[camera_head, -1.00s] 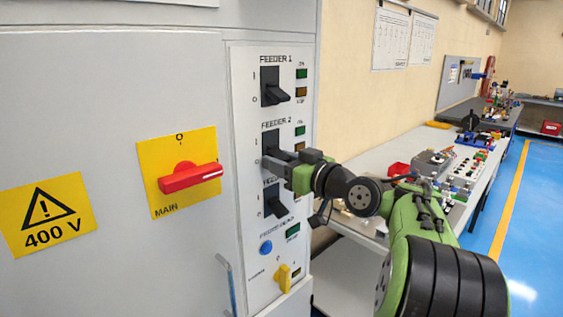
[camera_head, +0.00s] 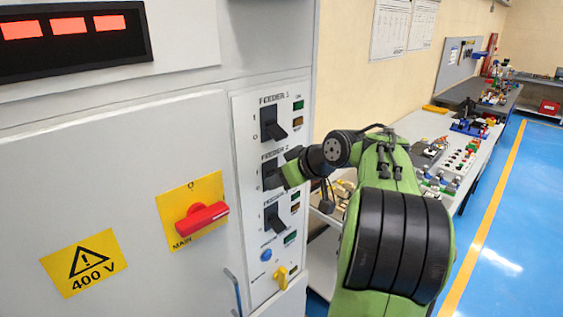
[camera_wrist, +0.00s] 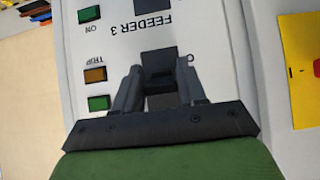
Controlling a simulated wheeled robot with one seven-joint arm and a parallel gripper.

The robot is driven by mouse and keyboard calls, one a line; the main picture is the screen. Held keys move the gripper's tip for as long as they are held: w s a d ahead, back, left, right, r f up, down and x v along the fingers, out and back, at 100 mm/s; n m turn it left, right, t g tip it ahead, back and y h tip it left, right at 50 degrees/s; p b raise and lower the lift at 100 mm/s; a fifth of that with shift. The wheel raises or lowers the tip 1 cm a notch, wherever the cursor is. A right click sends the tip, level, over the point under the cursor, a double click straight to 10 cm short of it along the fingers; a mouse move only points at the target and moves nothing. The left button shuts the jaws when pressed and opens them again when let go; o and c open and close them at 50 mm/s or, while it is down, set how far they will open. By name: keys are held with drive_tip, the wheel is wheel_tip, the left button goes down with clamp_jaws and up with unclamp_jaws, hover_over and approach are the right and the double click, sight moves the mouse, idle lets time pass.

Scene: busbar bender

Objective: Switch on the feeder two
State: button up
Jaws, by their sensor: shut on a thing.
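The feeder 2 switch (camera_head: 270,172) is a black rocker with a lever on the grey panel, between the feeder 1 and feeder 3 switches. My gripper (camera_head: 284,167) reaches it from the right and covers much of it. In the wrist view, which shows the panel upside down, the two fingers (camera_wrist: 160,92) stand on either side of the dark feeder 2 lever (camera_wrist: 160,75) and are shut on it. A "0" mark shows beside it. The lever's exact position is hidden by the fingers. A green lamp (camera_wrist: 99,103) and an amber lamp (camera_wrist: 95,74) sit beside the switch.
The feeder 1 switch (camera_head: 272,123) is above and the feeder 3 switch (camera_head: 274,217) below, both close to my gripper. A red main handle (camera_head: 201,219) is to the left. A yellow selector (camera_head: 281,276) is low on the panel. A cluttered bench (camera_head: 440,150) stands at right.

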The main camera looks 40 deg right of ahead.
drive_tip(key=shift+w+r+g+p, duration=0.15)
drive_tip(key=shift+r+g+p, duration=0.45)
drive_tip(key=shift+g+p, duration=0.7)
drive_tip(key=shift+p, duration=0.4)
drive_tip(key=o, duration=1)
drive_tip(key=shift+f, duration=0.15)
drive_tip(key=p+v, duration=0.6)
drive_tip(key=v, duration=1)
drive_tip(key=shift+a+f, duration=0.1)
drive_tip(key=shift+f, duration=0.1)
drive_tip(key=shift+f, duration=0.1)
